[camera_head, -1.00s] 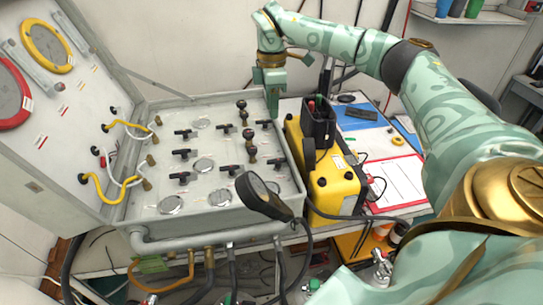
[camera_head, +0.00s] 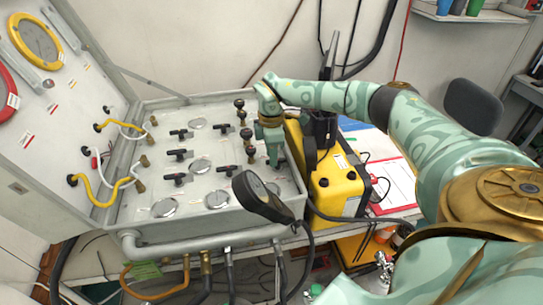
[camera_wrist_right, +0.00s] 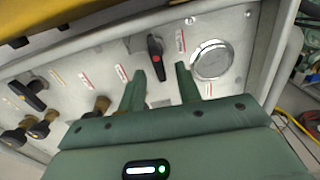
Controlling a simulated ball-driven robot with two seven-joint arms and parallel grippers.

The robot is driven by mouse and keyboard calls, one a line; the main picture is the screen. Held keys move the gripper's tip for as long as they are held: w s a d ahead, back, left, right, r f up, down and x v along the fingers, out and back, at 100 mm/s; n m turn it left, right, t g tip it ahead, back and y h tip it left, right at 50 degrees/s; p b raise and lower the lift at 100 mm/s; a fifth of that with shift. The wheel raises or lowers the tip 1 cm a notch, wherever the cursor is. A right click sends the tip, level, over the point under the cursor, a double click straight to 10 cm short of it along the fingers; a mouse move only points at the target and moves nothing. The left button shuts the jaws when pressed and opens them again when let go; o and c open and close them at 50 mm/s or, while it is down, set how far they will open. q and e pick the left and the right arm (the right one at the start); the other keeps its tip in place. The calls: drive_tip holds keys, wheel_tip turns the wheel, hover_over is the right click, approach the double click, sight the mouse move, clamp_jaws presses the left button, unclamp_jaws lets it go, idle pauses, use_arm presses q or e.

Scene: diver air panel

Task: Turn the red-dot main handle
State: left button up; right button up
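The grey air panel (camera_head: 135,205) stands open on the bench in the head view, with several black T-handles on its face. In the right wrist view a black handle (camera_wrist_right: 155,58) with a small red dot sits beside a round gauge (camera_wrist_right: 210,60). My right gripper (camera_head: 273,160) points down over the panel's right part and hides what is under it in the head view. In the wrist view its two green fingers (camera_wrist_right: 161,82) are spread, with the handle just beyond the gap between their tips. I see no contact. My left gripper is not in view.
Brass-stemmed knobs (camera_wrist_right: 97,105) and another black handle (camera_wrist_right: 28,95) lie left of the fingers in the wrist view. A yellow case (camera_head: 335,190) stands close to the panel's right side. A dark handheld gauge (camera_head: 262,198) juts above the front edge.

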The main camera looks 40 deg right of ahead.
drive_tip(key=shift+f, duration=0.45)
clamp_jaws()
drive_tip(key=shift+r, duration=0.1)
